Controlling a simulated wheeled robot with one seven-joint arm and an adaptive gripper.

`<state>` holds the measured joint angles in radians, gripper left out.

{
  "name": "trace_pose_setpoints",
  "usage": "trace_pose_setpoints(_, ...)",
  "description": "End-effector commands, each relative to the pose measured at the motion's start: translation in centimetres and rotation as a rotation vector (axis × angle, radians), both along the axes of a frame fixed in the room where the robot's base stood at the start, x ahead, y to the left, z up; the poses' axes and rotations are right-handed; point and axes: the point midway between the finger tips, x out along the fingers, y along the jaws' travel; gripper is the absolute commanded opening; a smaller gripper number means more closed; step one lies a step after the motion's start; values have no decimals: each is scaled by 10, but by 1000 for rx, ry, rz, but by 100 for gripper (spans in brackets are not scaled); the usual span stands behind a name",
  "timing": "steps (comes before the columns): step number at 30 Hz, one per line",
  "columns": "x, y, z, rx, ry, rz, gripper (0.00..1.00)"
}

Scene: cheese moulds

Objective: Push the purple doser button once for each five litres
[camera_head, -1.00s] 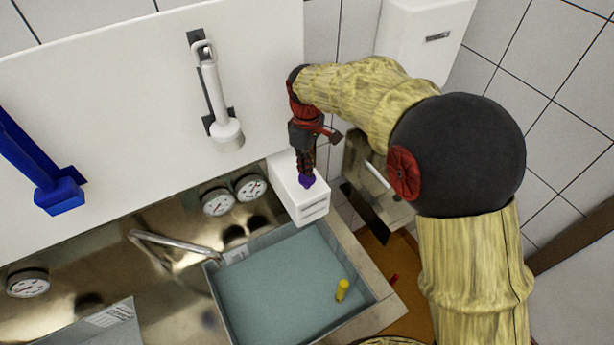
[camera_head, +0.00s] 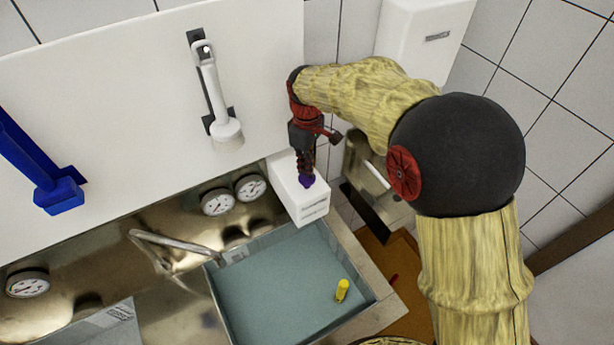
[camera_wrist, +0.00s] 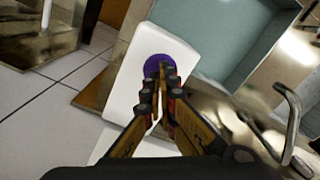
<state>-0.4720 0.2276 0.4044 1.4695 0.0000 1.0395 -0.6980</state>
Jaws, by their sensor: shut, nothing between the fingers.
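The white doser box (camera_head: 305,204) stands at the back right corner of the basin, with a label on its front. The purple button (camera_head: 307,182) is on its top; in the wrist view the purple button (camera_wrist: 157,63) shows as a disc partly behind my fingertips. My gripper (camera_head: 305,174) is shut and empty, pointing down with its tips at the button. In the wrist view my gripper (camera_wrist: 167,72) overlaps the button's lower edge. I cannot tell whether the tips press it or only touch it.
A basin (camera_head: 355,267) of blue-green liquid holds a small yellow float (camera_head: 342,290). Dial gauges (camera_head: 218,202), a bent metal pipe (camera_head: 175,243), a white handle (camera_head: 215,95) and a blue bracket (camera_head: 60,196) are to the left. A metal box (camera_head: 368,180) stands right of the doser.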

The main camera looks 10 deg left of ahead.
Motion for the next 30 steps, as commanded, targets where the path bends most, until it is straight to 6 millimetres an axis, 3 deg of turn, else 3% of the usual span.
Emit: trace_pose_setpoints(30,0,0,-39,-1,2,0,0)
